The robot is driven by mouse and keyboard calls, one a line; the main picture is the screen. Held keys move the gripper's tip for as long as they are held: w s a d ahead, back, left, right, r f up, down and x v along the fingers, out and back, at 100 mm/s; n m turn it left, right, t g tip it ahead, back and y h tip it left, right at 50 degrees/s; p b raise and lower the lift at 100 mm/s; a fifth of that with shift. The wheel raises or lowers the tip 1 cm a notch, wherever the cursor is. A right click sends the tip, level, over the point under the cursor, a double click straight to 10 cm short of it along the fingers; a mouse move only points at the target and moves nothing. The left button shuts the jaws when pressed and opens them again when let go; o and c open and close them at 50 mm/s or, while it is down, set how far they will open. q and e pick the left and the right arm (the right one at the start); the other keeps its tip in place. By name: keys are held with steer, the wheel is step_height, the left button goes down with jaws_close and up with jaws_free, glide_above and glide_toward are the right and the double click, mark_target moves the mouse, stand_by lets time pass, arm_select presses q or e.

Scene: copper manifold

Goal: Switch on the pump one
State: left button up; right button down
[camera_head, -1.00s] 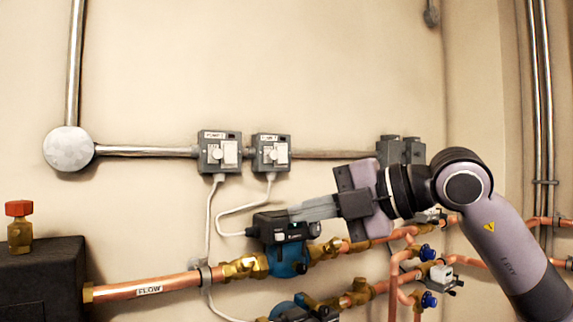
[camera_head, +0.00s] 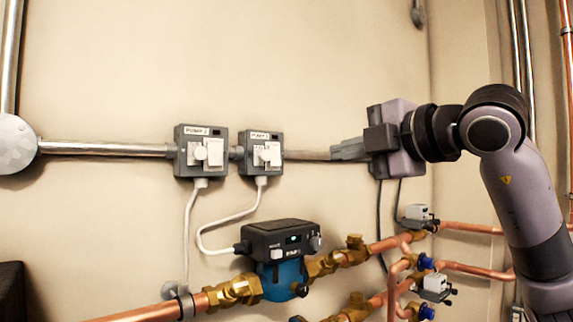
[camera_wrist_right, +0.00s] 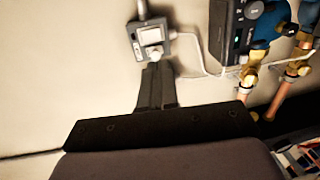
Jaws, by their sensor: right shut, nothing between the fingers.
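Two grey switch boxes hang on the wall in the head view, a left one (camera_head: 188,165) and a right one (camera_head: 250,166). My left gripper is not in view.
A blue and black pump (camera_head: 281,240) sits on copper pipes below the boxes. Grey cables (camera_head: 228,218) hang from the boxes. A metal conduit (camera_head: 105,149) runs along the wall. Small valve actuators (camera_head: 415,213) stand at lower right. The wall above the boxes is clear.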

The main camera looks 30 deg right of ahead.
mark_target(278, 166)
steer(key=w+p, duration=0.1)
steer(key=w, duration=0.3)
steer(key=w+f+p, duration=0.1)
steer(key=w+p, duration=0.1)
steer(key=w, duration=0.3)
steer(key=w+a+p, duration=0.1)
steer(key=w, duration=0.4)
steer(key=shift+f, duration=0.35)
steer(key=shift+f, duration=0.1)
